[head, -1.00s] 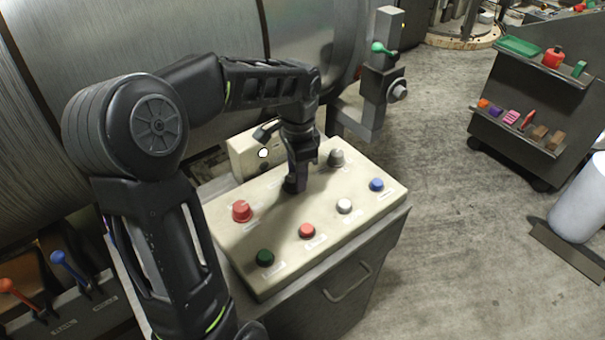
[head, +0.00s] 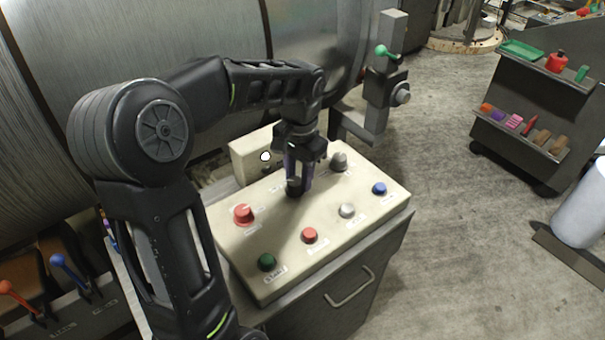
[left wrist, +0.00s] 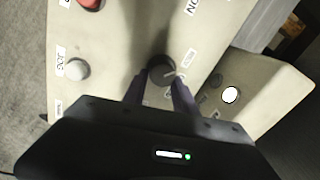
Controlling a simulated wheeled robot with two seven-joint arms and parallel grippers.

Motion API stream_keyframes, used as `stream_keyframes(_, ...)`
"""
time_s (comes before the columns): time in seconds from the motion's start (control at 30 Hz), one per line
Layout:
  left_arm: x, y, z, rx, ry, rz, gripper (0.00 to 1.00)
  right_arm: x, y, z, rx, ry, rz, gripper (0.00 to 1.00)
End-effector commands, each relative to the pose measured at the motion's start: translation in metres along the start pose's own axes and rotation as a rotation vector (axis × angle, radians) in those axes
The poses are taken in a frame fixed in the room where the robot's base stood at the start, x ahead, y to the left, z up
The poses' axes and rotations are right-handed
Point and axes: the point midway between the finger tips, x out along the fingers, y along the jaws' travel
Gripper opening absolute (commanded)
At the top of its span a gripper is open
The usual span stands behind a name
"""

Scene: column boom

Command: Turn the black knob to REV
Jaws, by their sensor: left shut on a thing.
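The black knob (head: 294,188) sits on the top of the beige control panel (head: 330,257), between a red knob (head: 243,214) and a grey knob (head: 338,161). My left gripper (head: 299,178) reaches down from above and is shut on the black knob. In the left wrist view the black knob (left wrist: 160,67) shows between the two fingertips (left wrist: 160,84), with a light mark on its edge. The small labels around it are partly hidden or too blurred to read. My right gripper is not in view.
Green (head: 267,262), red (head: 309,235), white (head: 347,210) and blue (head: 379,188) buttons line the panel's front. A post with a green-knobbed lever (head: 386,52) stands behind right. A large metal drum (head: 130,40) lies behind. Open floor lies to the right.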

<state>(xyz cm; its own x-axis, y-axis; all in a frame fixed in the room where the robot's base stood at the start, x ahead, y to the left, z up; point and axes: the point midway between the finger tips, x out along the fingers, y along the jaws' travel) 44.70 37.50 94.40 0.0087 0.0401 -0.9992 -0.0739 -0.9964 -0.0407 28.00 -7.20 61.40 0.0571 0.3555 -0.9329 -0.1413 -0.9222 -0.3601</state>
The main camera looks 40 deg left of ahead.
Motion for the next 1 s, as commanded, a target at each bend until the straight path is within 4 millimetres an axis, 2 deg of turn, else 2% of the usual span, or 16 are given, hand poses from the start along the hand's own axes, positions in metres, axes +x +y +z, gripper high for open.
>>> stream_keyframes(0.03,0.002,0.007,0.003,0.005,-0.014,0.015,0.0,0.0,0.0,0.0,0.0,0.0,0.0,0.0)
stream_keyframes(0.17,0.003,0.008,0.003,0.006,-0.015,0.015,0.0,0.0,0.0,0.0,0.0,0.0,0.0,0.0)
stream_keyframes(0.2,0.003,0.008,0.003,0.006,-0.015,0.015,0.35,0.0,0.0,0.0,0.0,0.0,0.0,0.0)
stream_keyframes(0.43,0.003,0.006,0.003,0.005,-0.013,0.012,0.54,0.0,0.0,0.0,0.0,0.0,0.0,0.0)
stream_keyframes(0.77,0.0,0.004,0.001,0.004,-0.008,0.008,0.55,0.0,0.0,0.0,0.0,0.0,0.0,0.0)
stream_keyframes(0.87,-0.007,0.004,0.0,0.006,-0.006,0.007,0.55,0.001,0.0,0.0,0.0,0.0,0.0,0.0)
stream_keyframes(1.0,-0.026,0.006,-0.002,0.009,-0.005,0.006,0.55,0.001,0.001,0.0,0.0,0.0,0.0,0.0)
